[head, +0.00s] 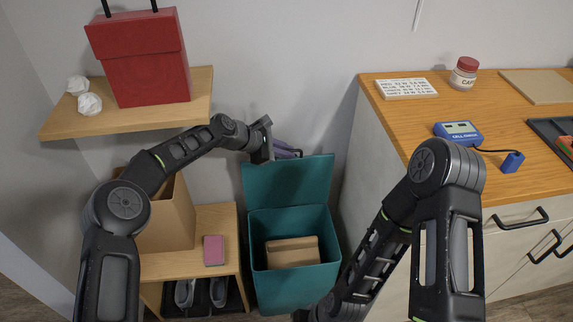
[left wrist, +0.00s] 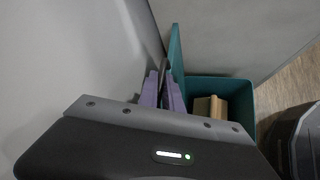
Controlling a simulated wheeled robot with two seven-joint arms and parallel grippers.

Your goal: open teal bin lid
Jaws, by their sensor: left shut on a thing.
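The teal bin (head: 326,276) stands on the floor between a low wooden bench and the counter. Its teal lid (head: 290,180) is up, standing roughly upright at the back against the wall side, and the bin's mouth is open. A brown box (head: 293,252) lies inside. My left gripper (head: 288,150), with purple fingers, is at the lid's top left edge and shut on it; the fingertips are partly hidden in the head view. In the left wrist view the fingers (left wrist: 163,90) are beside the lid (left wrist: 175,48). My right gripper is out of view.
Left of the bin, the bench (head: 217,222) holds an open cardboard box (head: 168,222) and a pink block (head: 214,250). Above is a shelf (head: 60,122) with a red box (head: 146,70). The counter (head: 400,118) rises close on the right.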

